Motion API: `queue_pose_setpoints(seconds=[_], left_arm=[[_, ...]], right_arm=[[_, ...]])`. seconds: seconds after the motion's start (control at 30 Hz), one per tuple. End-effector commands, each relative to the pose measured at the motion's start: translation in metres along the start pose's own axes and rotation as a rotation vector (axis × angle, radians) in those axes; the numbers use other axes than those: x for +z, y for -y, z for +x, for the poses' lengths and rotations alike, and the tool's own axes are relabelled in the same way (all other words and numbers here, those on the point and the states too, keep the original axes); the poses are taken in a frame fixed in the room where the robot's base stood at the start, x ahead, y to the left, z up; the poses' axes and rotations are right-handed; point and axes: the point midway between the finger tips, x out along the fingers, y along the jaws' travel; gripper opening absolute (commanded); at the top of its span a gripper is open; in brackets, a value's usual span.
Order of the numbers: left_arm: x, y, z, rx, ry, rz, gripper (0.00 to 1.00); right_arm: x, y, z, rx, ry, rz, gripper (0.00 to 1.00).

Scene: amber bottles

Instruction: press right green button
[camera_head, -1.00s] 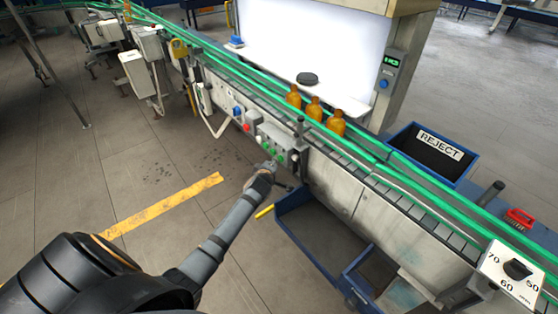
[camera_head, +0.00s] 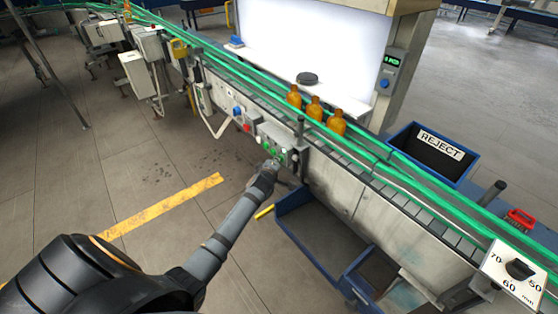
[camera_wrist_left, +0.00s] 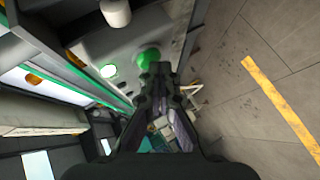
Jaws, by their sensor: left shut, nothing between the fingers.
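A grey control box with small green buttons (camera_head: 267,147) is mounted on the near side of the conveyor. My left gripper (camera_head: 272,164) is at the box's lower front, shut and empty, and partly hides the buttons. In the left wrist view, a dark green button (camera_wrist_left: 149,58) is just beyond the shut fingertips (camera_wrist_left: 157,72). I cannot tell whether the fingertips touch the darker button, or which of the two is the right one. My right gripper is not in view.
A red button (camera_head: 247,127) and a blue knob (camera_head: 237,111) are on the panel farther left. Amber bottles (camera_head: 314,108) stand on the conveyor. A blue bin (camera_head: 300,228) sits below the box, right of my arm. The floor to the left is open.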

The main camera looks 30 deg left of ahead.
Motion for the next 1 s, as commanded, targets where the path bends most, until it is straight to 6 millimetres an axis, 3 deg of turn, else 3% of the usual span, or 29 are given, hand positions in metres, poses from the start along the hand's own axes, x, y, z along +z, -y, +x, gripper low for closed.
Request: queue_pose_setpoints(seconds=[0.8, 1.0], left_arm=[[-0.009, 0.009, -0.013, 0.001, 0.000, 0.000, 0.00], [-0.019, 0.018, -0.026, -0.001, -0.001, 0.002, 0.00]], right_arm=[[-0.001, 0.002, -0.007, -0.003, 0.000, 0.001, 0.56], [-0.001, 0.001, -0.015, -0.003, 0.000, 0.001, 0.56]])
